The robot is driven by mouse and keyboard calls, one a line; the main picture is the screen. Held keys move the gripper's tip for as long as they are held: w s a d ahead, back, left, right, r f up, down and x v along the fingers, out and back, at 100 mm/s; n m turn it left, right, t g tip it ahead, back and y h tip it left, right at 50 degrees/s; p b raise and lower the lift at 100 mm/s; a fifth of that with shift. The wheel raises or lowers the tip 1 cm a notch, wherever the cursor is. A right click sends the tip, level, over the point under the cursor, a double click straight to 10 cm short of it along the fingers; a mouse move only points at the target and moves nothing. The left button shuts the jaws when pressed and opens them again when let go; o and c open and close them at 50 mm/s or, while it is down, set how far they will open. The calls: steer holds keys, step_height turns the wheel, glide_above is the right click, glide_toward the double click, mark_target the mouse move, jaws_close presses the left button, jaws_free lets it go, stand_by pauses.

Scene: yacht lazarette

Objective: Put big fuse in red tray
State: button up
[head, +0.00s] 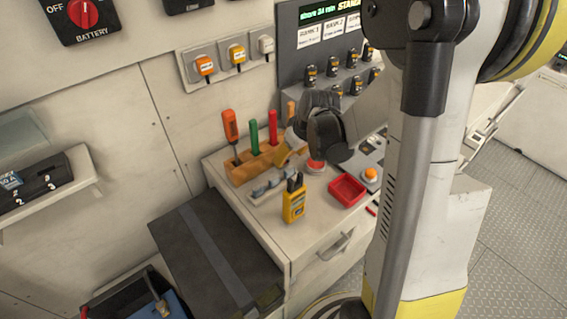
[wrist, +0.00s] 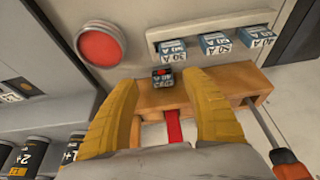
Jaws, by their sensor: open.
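A small dark block with a red mark and pale lettering (wrist: 162,77), apparently a fuse, shows between my open fingertips at the edge of the wooden tool rack (wrist: 190,100). Three blue labelled fuses (wrist: 214,43) sit in a pale holder (wrist: 160,36) beyond it. I cannot tell for sure which is the big fuse. My gripper (wrist: 165,85) has yellow fingers, spread and empty over the rack; in the head view it (head: 287,155) hangs at the rack's right end. The red tray (head: 347,190) lies on the cabinet top, right of the gripper, and looks empty.
Tool handles, including an orange screwdriver (head: 231,127) and a green one (head: 254,137), stand in the rack. A yellow meter (head: 294,201) stands near the front edge. A red button (wrist: 98,45) lies beside the gripper. An orange button (head: 370,174) sits beside the tray.

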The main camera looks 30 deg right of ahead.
mark_target(285, 164)
steer(key=b+x, duration=0.2)
steer(key=x, duration=0.2)
steer(key=shift+w+a+f, duration=0.15)
steer(key=shift+a+f, duration=0.05)
steer(key=shift+f, duration=0.05)
steer(key=shift+r, duration=0.1)
steer(key=c, duration=1)
step_height(285, 164, up, 5)
steer(key=p, duration=0.2)
steer(key=shift+d+p, duration=0.1)
steer(key=shift+p, duration=0.25)
steer(key=d+r+p, duration=0.1)
steer(key=d+r, duration=0.1)
steer(key=d, duration=0.1)
steer(key=w+d+r+p, duration=0.1)
steer(key=d+r, duration=0.1)
steer(key=d, duration=0.2)
steer(key=w+d+r+p, duration=0.1)
steer(key=d+r, duration=0.1)
steer(key=d, duration=0.2)
steer(key=shift+d, duration=0.15)
